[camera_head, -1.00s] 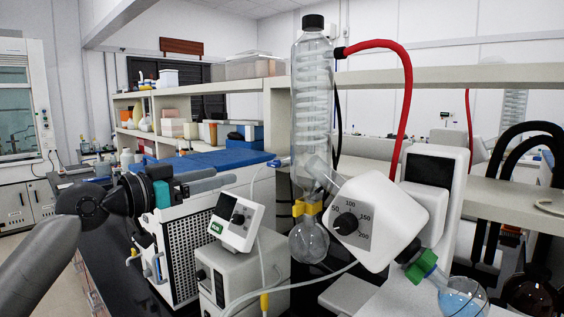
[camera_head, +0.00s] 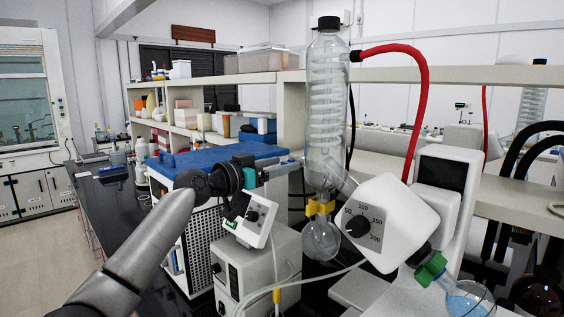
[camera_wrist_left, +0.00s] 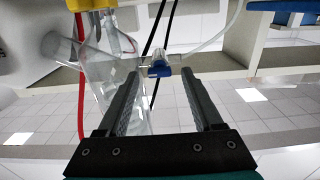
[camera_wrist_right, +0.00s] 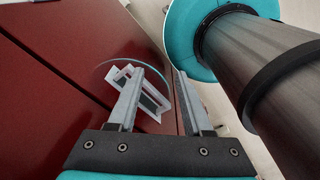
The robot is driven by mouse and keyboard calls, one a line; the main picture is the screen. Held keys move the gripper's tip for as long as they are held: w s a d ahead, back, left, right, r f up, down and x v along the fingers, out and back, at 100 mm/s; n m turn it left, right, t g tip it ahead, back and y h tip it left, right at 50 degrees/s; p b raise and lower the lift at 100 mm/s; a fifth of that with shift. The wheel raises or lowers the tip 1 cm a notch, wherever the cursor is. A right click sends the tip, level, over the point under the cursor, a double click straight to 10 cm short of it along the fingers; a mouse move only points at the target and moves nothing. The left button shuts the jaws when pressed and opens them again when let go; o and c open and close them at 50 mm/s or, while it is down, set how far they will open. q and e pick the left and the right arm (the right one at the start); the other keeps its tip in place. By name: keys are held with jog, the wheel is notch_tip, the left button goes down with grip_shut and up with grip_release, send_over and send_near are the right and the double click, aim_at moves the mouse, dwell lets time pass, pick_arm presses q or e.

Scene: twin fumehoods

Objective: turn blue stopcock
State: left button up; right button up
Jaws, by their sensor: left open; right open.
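The blue stopcock (camera_wrist_left: 158,69) shows in the left wrist view, on a glass side arm with a pale tube joined to it. It appears between my left fingertips, slightly beyond them; contact does not show. My left gripper (camera_head: 292,164) is open and points right toward the glass condenser (camera_head: 327,105) in the head view. There the stopcock is mostly hidden by the fingertips. My left gripper (camera_wrist_left: 159,80) holds nothing. My right gripper (camera_wrist_right: 160,73) is open and empty, away from the glassware, and shows only in its wrist view.
The rotary evaporator's white head (camera_head: 383,222) and receiving flask (camera_head: 321,240) stand right of and below my left gripper. A white controller (camera_head: 250,216) sits just under it. A red hose (camera_head: 425,100) arches at the right. A dark red surface (camera_wrist_right: 50,110) lies near my right gripper.

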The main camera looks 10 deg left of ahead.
pick_arm(q)
jog(key=shift+w+d, duration=0.3)
jog(key=shift+w, duration=0.1)
jog(key=shift+c, duration=0.2)
grip_shut()
dwell(0.3)
